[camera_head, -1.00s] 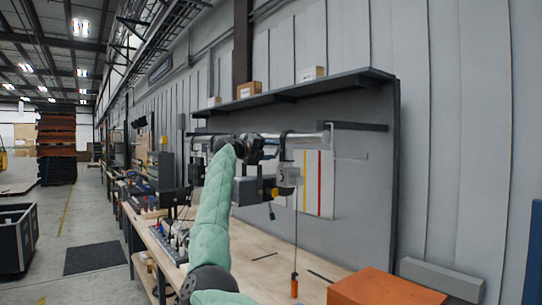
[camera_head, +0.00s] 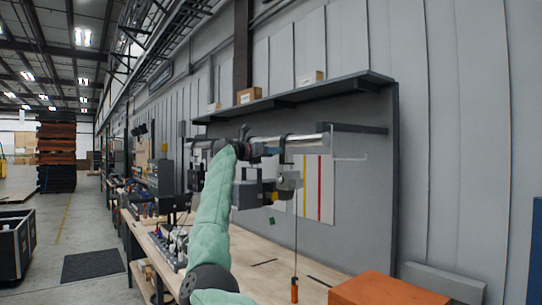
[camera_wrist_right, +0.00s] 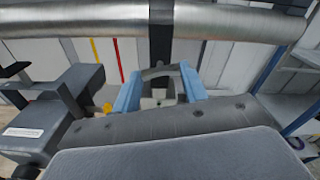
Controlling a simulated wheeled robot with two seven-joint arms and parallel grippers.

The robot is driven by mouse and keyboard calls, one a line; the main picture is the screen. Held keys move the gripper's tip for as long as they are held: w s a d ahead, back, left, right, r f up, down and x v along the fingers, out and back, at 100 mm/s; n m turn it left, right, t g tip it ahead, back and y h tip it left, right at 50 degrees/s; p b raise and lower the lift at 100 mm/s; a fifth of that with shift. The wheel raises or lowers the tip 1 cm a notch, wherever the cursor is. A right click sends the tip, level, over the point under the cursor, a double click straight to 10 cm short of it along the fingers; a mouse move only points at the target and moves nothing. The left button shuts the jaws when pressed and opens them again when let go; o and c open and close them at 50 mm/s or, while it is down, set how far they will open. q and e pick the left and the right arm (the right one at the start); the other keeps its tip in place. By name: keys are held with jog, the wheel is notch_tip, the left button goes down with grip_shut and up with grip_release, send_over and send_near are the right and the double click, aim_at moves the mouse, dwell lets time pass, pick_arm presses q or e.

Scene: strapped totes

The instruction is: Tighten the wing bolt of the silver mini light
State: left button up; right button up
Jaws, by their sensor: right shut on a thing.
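A metal pipe (camera_head: 305,141) runs below the shelf, with lights clamped under it. A light-grey lamp body (camera_head: 290,181), which looks like the silver mini light, hangs beside a darker grey one (camera_head: 245,194). My right arm, in a green sleeve, reaches up to the pipe; its gripper (camera_head: 262,152) is small and partly hidden there. In the right wrist view the gripper's blue fingers (camera_wrist_right: 160,92) are shut on a small grey piece (camera_wrist_right: 158,96), apparently the wing bolt, just below the pipe (camera_wrist_right: 80,20). A grey body fills the bottom of that view. My left gripper is not in view.
An orange handle (camera_head: 294,290) hangs on a cord above the wooden bench (camera_head: 258,255). An orange box (camera_head: 375,288) stands at the front right. A dark labelled box (camera_wrist_right: 45,125) sits left of the fingers. The shelf (camera_head: 300,91) is above the pipe.

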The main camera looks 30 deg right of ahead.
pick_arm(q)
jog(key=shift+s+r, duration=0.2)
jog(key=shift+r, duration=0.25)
pick_arm(e)
jog(key=shift+f+m, duration=0.25)
jog(key=shift+m, duration=0.35)
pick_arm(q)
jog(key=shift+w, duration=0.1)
pick_arm(e)
jog(key=o, duration=1)
jog(key=shift+w, duration=0.1)
jog(key=shift+r, duration=0.1)
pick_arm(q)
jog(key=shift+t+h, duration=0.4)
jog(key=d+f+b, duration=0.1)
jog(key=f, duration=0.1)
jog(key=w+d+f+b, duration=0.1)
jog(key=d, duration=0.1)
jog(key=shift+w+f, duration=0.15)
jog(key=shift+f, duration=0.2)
pick_arm(e)
jog(key=a, duration=0.7)
jog(key=shift+s+a, duration=0.3)
jog(key=shift+a, duration=0.05)
